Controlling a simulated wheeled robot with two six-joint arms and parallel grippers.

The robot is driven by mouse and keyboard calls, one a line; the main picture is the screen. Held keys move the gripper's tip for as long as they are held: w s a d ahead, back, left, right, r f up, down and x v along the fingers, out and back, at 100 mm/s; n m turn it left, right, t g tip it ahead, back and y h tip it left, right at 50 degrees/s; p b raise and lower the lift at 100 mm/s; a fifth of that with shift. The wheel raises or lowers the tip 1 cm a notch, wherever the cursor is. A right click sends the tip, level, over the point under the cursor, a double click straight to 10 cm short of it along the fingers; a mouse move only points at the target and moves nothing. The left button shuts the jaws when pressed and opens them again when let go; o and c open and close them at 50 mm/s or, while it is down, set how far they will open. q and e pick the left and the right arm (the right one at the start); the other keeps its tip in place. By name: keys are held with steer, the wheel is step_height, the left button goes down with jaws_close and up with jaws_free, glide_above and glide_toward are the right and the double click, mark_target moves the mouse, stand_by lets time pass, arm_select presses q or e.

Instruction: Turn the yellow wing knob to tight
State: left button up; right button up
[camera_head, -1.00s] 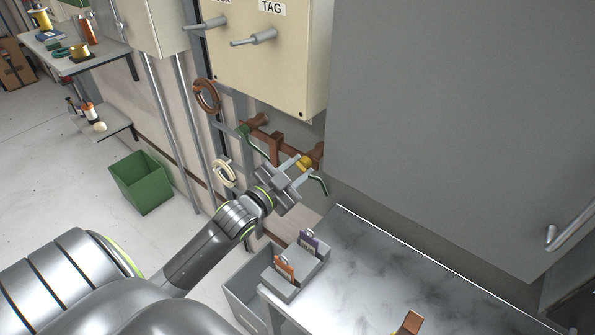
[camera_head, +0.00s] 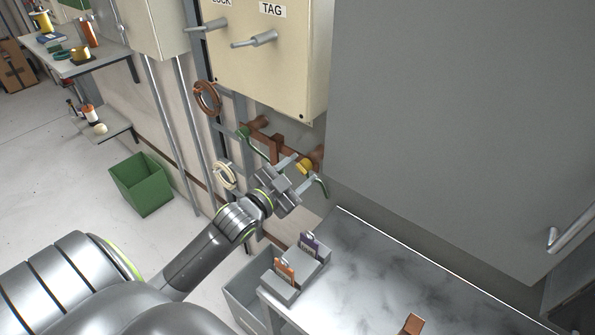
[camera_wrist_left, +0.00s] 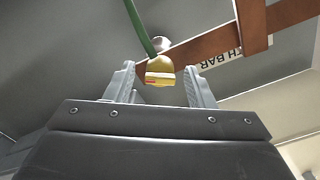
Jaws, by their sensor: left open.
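The yellow wing knob (camera_head: 305,166) sits at the right end of the copper-coloured bar (camera_head: 276,147) on the wall, below the beige cabinet. In the left wrist view the knob (camera_wrist_left: 160,70) lies between the two fingers, near their tips, with a gap on each side. A green cable runs to it there. My left gripper (camera_head: 303,172) is open just in front of the knob; it also shows in the left wrist view (camera_wrist_left: 161,80). Whether the knob is tight cannot be told. My right gripper does not show.
The beige cabinet (camera_head: 262,70) with two handles hangs above the bar. A large grey panel (camera_head: 440,120) stands close on the right. A grey bench (camera_head: 400,265) with two tagged padlocks (camera_head: 308,246) lies below. A green bin (camera_head: 141,184) stands on the floor.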

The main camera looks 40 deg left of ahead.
arm_select(q)
steer(key=s+a+b, duration=0.1)
steer(key=s+b, duration=0.1)
steer(key=s, duration=1.5)
steer(key=shift+s+a+b, duration=0.15)
steer(key=shift+b, duration=0.15)
stand_by(0.5)
